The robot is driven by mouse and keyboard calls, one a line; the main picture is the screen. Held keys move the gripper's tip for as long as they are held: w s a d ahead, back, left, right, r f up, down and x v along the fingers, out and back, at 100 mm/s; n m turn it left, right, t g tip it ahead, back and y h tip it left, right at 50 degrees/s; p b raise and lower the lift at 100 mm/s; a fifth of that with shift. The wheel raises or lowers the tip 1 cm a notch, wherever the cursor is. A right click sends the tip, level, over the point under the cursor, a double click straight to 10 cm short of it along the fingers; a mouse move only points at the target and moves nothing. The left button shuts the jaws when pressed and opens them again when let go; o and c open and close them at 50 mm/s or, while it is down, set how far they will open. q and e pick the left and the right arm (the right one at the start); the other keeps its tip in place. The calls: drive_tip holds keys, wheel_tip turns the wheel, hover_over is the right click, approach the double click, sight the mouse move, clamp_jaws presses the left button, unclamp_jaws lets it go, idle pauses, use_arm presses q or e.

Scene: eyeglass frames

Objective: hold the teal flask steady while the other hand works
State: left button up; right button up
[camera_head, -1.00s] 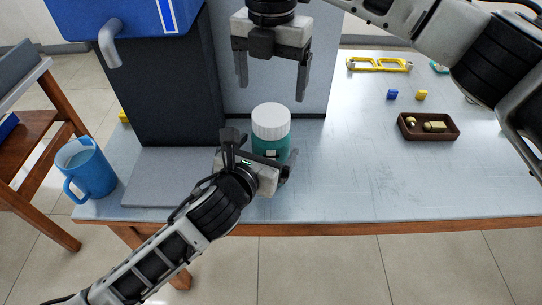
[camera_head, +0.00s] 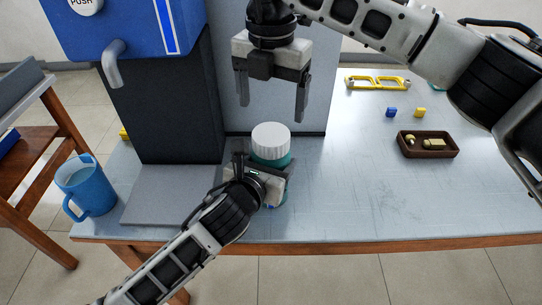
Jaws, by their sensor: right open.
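The teal flask (camera_head: 284,161) with a white ribbed cap (camera_head: 270,141) stands upright on the table, in front of the tall grey panel. My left gripper (camera_head: 264,174) is at the flask's front side and hides most of its body. Its fingers reach along the flask's sides, but whether they press on it cannot be seen. My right gripper (camera_head: 272,98) is open and empty, pointing down above the cap with a clear gap.
A blue dispenser (camera_head: 120,30) with a dark column stands behind left. A blue mug (camera_head: 88,188) stands at the table's left edge. The table's right front is clear.

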sight(271, 134)
drive_tip(key=m, duration=0.3)
drive_tip(key=shift+f, duration=0.1)
drive_tip(key=shift+f+m, duration=0.25)
drive_tip(key=shift+m, duration=0.15)
wheel_tip(271, 134, down, 7)
drive_tip(key=shift+f, duration=0.2)
